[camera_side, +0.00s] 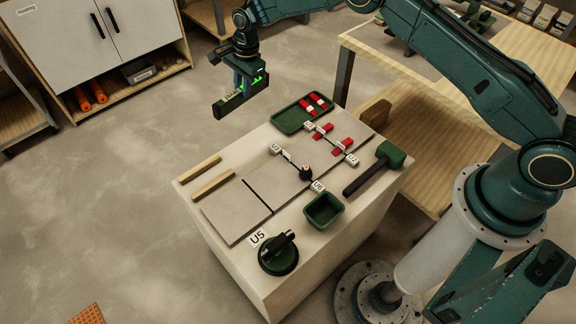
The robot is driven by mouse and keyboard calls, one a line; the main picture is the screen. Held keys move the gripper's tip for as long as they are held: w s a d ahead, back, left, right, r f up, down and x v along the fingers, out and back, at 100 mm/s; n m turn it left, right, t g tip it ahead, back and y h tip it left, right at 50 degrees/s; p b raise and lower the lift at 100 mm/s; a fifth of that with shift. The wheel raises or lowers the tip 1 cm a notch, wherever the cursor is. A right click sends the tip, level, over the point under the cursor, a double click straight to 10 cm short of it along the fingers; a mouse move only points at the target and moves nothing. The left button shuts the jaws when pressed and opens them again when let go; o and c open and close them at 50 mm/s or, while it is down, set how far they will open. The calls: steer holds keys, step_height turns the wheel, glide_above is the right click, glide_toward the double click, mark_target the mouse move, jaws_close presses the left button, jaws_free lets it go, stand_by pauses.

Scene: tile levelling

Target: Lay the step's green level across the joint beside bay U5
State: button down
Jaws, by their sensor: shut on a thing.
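My gripper (250,84) is shut on the green level (232,104). It holds the level up in the air, to the upper left of the white work block, clear of the tiles. The U5 label (257,238) lies at the near left part of the block, beside the front tile (236,211). A dark joint (258,196) runs between this tile and the tile (277,181) behind it. Nothing lies across that joint.
On the block (338,254) are a suction lifter (279,255), a green tub (323,210), a mallet (386,157), a tray (284,124) with red pieces and two wood strips (212,186). Red pieces (342,145) and a small dark knob (306,172) stand at the farther joints.

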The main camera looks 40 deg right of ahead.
steer(key=s+a+f, duration=0.5)
steer(key=s, duration=0.3)
steer(key=s+a+f+m+g, duration=0.1)
steer(key=s+a+f, duration=0.4)
steer(key=s, duration=0.4)
steer(key=shift+s+a+f, duration=0.15)
steer(key=shift+s+a, duration=0.1)
steer(key=shift+a, duration=0.15)
steer(key=shift+f, duration=0.15)
steer(key=shift+f, duration=3.6)
steer(key=shift+f, duration=0.25)
steer(key=c, duration=1.2)
jaws_free()
